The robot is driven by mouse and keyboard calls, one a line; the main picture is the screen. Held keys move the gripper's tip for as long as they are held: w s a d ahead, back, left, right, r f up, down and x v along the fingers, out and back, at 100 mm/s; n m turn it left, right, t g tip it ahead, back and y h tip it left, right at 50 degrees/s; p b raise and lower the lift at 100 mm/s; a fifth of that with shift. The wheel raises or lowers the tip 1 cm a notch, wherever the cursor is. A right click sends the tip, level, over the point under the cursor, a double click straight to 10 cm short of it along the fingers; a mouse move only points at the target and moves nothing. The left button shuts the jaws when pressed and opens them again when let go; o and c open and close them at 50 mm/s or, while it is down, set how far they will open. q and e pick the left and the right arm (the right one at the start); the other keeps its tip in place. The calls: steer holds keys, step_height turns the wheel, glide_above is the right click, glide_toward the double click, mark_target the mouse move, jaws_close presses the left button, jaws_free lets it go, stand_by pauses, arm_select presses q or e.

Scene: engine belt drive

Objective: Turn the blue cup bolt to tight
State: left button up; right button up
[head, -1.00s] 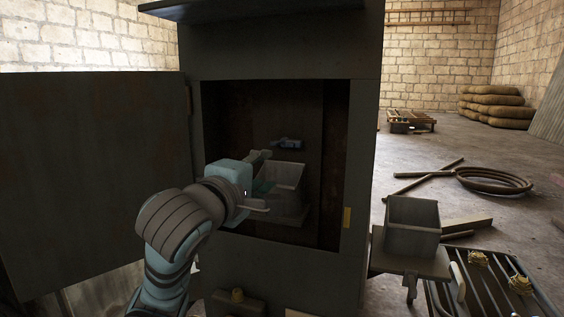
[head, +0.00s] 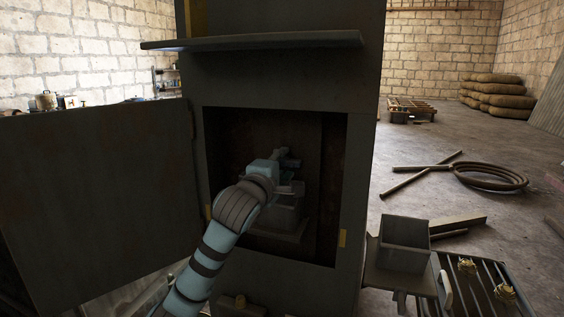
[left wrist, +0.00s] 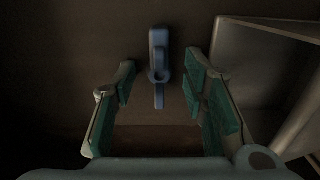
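The blue bolt (left wrist: 158,65) shows in the left wrist view against a dark brown surface, with its narrow end pointing down. My left gripper (left wrist: 158,90) is open, with green-padded fingers on either side of the bolt's line and gaps to both sides. In the head view my left gripper (head: 284,166) is inside the dark cabinet opening, above a grey cup (head: 283,216). The gripper and dim light make the bolt hard to tell apart there. The cup's pale wall also stands close right of the fingers in the left wrist view (left wrist: 262,62). My right gripper is out of view.
The cabinet (head: 358,130) frames the opening, with its door (head: 95,200) swung open to the left and a ledge (head: 255,41) above. Another grey box (head: 405,242) stands outside at right, beside a slatted rack (head: 480,285). A coiled hose (head: 490,177) lies on the floor.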

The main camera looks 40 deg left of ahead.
arm_select(q)
steer(key=shift+s, duration=0.1)
jaws_close()
